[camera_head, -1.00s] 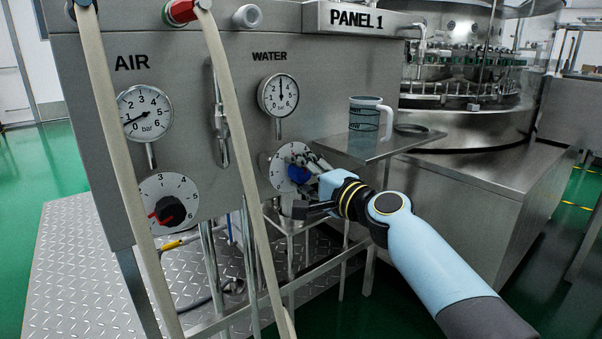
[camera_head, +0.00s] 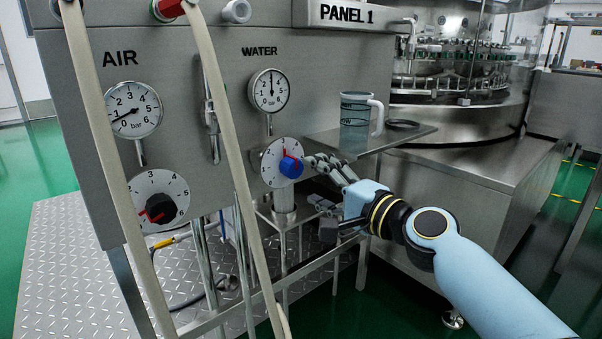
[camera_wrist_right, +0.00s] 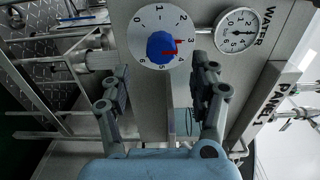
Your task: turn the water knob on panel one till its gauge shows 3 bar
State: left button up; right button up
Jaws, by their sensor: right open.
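The blue water knob (camera_head: 290,166) with a red pointer sits on a white numbered dial (camera_head: 272,176) below the WATER gauge (camera_head: 269,90). The pointer is near the dial's 3 in the right wrist view, where the knob (camera_wrist_right: 161,46) lies ahead, between the fingers' lines. The gauge needle points about straight up, near the 3 mark; the small digits are hard to read. My right gripper (camera_head: 320,182) is open and empty, to the right of the knob and apart from it. Both its fingers (camera_wrist_right: 162,68) show in the wrist view. My left gripper is not in view.
The AIR gauge (camera_head: 132,109) and its black knob (camera_head: 160,208) are on the left of the panel. Two pale hoses hang in front; one passes just left of the water dial.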

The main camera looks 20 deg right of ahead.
jog(key=v, duration=0.4)
jog(key=shift+s, duration=0.1)
jog(key=shift+f, duration=0.1)
